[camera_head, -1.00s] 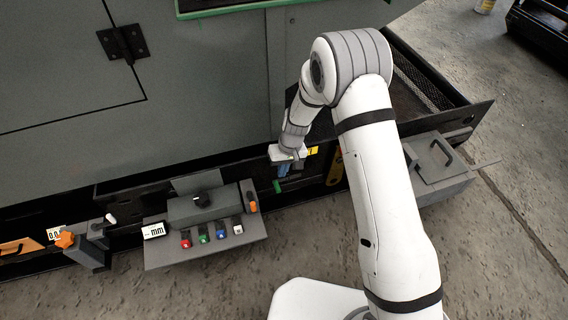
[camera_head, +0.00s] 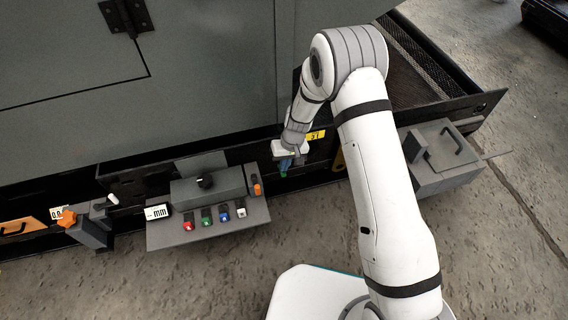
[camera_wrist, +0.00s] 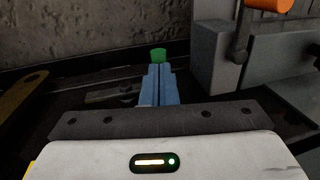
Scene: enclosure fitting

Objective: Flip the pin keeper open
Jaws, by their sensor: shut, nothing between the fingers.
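My gripper (camera_wrist: 158,84) has blue fingers, shut with nothing between them. In the head view my gripper (camera_head: 285,166) hangs at the dark lower front of the machine, right of the control shelf. A small green piece (camera_wrist: 158,55) shows just beyond the fingertips in the wrist view, in line with them. I cannot tell whether the fingers touch it. It may be the pin keeper's tab, but no label shows this. The fingers hide what lies under it. A dark flat bracket (camera_wrist: 125,92) lies left of the fingers.
A grey box with an orange-knobbed lever (camera_wrist: 268,5) stands close on the right in the wrist view. The control shelf (camera_head: 215,232) carries several coloured switches. A yellow label (camera_head: 315,135) is beside my wrist. A grey handled box (camera_head: 440,160) stands right; floor in front is clear.

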